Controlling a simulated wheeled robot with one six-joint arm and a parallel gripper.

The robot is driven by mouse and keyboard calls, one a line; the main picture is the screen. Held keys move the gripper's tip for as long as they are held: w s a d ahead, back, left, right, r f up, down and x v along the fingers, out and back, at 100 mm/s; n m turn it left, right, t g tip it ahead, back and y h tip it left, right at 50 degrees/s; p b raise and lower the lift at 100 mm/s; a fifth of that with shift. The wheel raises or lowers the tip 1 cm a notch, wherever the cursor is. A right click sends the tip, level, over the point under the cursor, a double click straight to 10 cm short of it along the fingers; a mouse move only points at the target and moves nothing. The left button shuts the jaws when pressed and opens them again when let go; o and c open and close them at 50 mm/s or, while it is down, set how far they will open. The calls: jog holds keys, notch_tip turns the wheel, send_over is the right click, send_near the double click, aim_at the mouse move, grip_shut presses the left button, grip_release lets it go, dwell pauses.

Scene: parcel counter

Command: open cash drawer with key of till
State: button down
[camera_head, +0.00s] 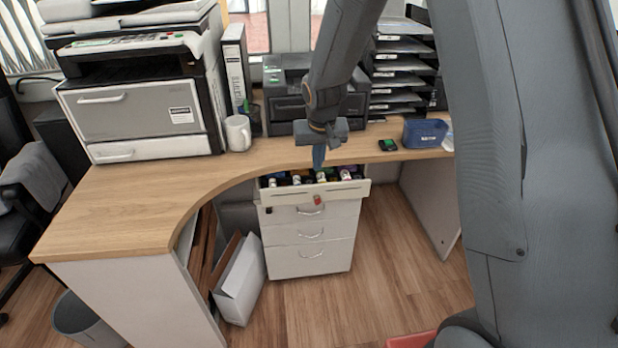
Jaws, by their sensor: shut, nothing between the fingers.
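The top drawer (335,190) of a white drawer unit (309,262) under the desk stands pulled out, with several small bottles or items inside it. A small red thing (317,200), possibly a key or its tag, shows at the drawer's front; I cannot tell which. My gripper (319,165) points down over the open drawer, shut and empty, its tips near the items inside. Whether it touches any of them I cannot tell. A dark boxy machine (290,105) stands on the desk behind the gripper; I cannot tell whether it is the till.
A blue box (425,134) and a small dark device with a green screen (387,145) lie on the desk (130,200) at right. A white mug (238,132), binder (235,66) and large printer (140,105) stand left. A white carton (239,282) leans beside the drawer unit.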

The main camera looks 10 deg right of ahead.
jog(key=w+f, duration=0.2)
jog(key=f, duration=0.1)
jog(key=w+a+f, duration=0.1)
jog(key=w+f, duration=0.1)
jog(key=f, duration=0.2)
jog(key=w+f+p, duration=0.1)
jog(key=w+f, duration=0.1)
jog(key=f, duration=0.1)
jog(key=shift+w+a+f, duration=0.1)
jog(key=shift+a+f, duration=0.15)
jog(key=shift+f, duration=0.1)
